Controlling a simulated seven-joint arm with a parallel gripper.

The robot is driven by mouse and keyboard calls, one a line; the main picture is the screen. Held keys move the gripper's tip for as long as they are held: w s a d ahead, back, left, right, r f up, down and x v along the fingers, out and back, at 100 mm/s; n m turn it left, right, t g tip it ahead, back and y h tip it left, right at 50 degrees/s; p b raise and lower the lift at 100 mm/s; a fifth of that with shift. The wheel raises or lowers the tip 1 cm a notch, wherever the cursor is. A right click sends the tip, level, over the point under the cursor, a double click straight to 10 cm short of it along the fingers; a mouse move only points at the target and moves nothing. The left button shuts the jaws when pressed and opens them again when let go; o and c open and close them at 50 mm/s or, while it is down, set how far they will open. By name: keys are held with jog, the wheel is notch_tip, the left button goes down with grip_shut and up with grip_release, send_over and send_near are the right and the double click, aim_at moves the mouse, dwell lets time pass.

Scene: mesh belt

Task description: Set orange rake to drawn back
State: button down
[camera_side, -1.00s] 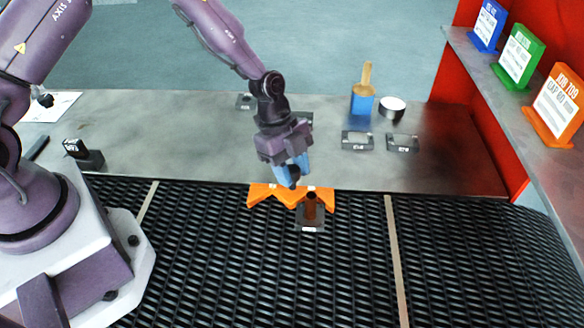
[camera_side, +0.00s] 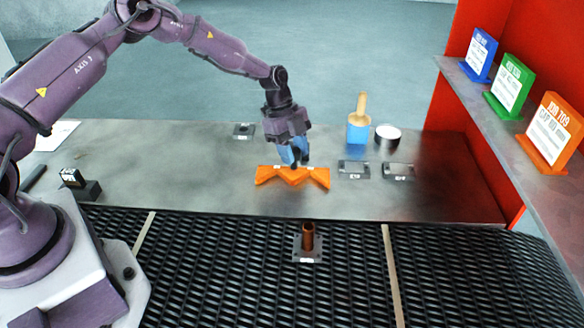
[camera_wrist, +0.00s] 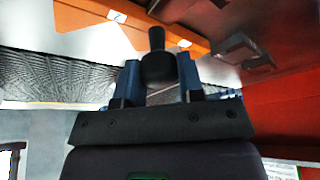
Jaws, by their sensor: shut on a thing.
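The orange rake (camera_side: 292,177) lies on the grey metal table behind the belt, with a gap between it and the belt's rear edge. It is a wide piece with angled ends; part of it also shows at the top of the wrist view (camera_wrist: 80,17). My gripper (camera_side: 295,158) is above the rake's middle. In the wrist view its blue fingers (camera_wrist: 159,75) are shut on a black knob (camera_wrist: 157,42). How the knob joins the rake is hidden. A copper-coloured post (camera_side: 308,237) stands upright on a small plate on the belt, apart from the rake.
The black mesh belt (camera_side: 240,265) runs along the front. Small plates (camera_side: 354,169) lie right of the rake, near a blue pot (camera_side: 358,130) with a wooden-handled tool and a round white-topped tin (camera_side: 388,135). A shelf with coloured cards (camera_side: 510,85) stands at right.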

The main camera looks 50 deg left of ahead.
jog(key=shift+w+a, duration=1.45)
jog(key=shift+a, duration=0.1)
jog(key=c, duration=0.8)
grip_release()
jog(key=shift+r, duration=0.2)
jog(key=v, duration=1.2)
jog(key=shift+a+r, duration=0.1)
jog(key=shift+r, duration=0.2)
